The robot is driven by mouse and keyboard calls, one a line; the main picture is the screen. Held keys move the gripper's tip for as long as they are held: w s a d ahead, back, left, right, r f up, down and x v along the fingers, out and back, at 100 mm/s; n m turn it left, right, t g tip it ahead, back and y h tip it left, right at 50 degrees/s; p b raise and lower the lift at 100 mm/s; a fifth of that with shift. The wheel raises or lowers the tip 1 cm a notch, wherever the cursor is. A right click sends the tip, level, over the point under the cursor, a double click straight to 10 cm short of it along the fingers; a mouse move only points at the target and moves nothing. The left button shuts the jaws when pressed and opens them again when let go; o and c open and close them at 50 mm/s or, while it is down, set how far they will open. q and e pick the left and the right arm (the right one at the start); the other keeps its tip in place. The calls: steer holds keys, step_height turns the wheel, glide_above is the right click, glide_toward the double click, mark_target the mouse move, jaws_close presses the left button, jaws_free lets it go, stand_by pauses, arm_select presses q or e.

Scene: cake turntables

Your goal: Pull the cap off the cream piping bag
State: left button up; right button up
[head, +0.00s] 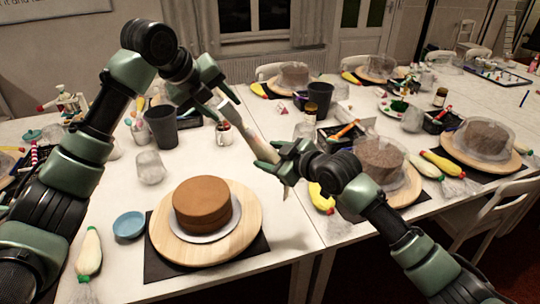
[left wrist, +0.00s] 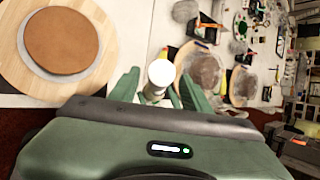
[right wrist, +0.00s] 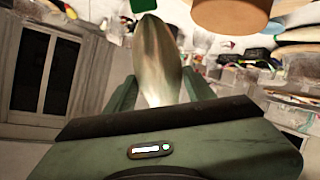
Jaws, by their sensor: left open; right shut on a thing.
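The cream piping bag (head: 240,132) is in the air above the table, slanting between my two grippers. My right gripper (head: 282,160) is shut on the bag, which also shows between its fingers in the right wrist view (right wrist: 160,62). My left gripper (head: 213,97) is open at the bag's upper end. In the left wrist view a pale round end (left wrist: 161,73) sits between the open fingers; I cannot tell whether it is the cap. A green piece (right wrist: 142,5) shows beyond the bag's far end in the right wrist view, cut off by the frame edge.
A brown cake (head: 203,208) stands on a wooden turntable (head: 245,238) below. A blue dish (head: 129,225) and another piping bag (head: 89,253) lie left of it. A dark cup (head: 161,128) and a clear glass (head: 150,168) stand behind. More turntables with covered cakes (head: 380,158) are to the right.

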arm_select(q)
steer(key=shift+x, duration=0.9)
arm_select(e)
steer(key=shift+r, duration=0.1)
arm_select(q)
jaws_close()
arm_select(e)
steer(key=shift+o, duration=0.9)
steer(key=shift+c, duration=0.2)
arm_select(q)
steer(key=a+r, duration=0.1)
steer(key=r, duration=0.1)
steer(key=a+r, duration=0.2)
steer(key=shift+a+r, duration=0.2)
steer(key=shift+r, duration=0.2)
steer(key=shift+f, duration=0.1)
